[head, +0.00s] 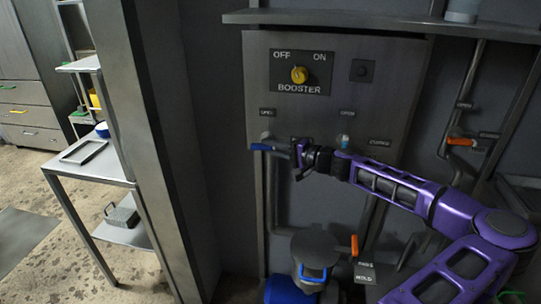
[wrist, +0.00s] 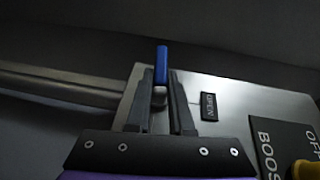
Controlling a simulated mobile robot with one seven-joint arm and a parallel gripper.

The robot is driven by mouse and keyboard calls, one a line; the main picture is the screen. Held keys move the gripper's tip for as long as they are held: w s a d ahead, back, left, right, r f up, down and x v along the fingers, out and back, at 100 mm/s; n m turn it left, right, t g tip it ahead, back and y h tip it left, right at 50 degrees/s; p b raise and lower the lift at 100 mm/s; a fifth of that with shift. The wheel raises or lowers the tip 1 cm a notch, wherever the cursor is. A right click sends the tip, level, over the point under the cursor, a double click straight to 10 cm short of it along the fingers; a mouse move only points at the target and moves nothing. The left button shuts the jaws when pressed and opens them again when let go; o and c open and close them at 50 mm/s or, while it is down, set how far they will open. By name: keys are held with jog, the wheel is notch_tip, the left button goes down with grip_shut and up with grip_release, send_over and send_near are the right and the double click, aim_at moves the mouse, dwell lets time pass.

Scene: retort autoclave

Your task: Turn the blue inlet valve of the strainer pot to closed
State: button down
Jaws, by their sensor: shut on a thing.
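The blue valve handle (head: 281,153) lies nearly level, dipping slightly to the right, at the lower left of the grey panel (head: 330,85). A label above it (head: 267,112) seems to read OPEN. My gripper (head: 299,156) is at the handle's right end. In the wrist view the blue handle (wrist: 161,64) stands between the fingers of my gripper (wrist: 157,84), which is shut on it. An OPEN label (wrist: 208,106) is just right of the fingers there. The strainer pot (head: 315,247) is below, with a blue part on its front.
A yellow BOOSTER knob (head: 299,75) is on the panel above. A pale part (head: 344,141) under another OPEN label is close to my arm, with a CLOSED label (head: 380,141) beside it. Orange handles (head: 461,141) are at right. A grey post (head: 150,140) is at left.

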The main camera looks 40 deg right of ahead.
jog(key=shift+f+t+b, duration=0.2)
jog(key=shift+t+b, duration=0.3)
jog(key=shift+b, duration=0.1)
jog(key=shift+a+r, duration=0.1)
jog(key=shift+a, duration=0.05)
jog(key=c, duration=0.8)
grip_release()
jog(key=p+v, duration=0.1)
jog(key=v, duration=1.6)
jog(key=shift+d+f, duration=0.25)
jog(key=shift+f, duration=0.1)
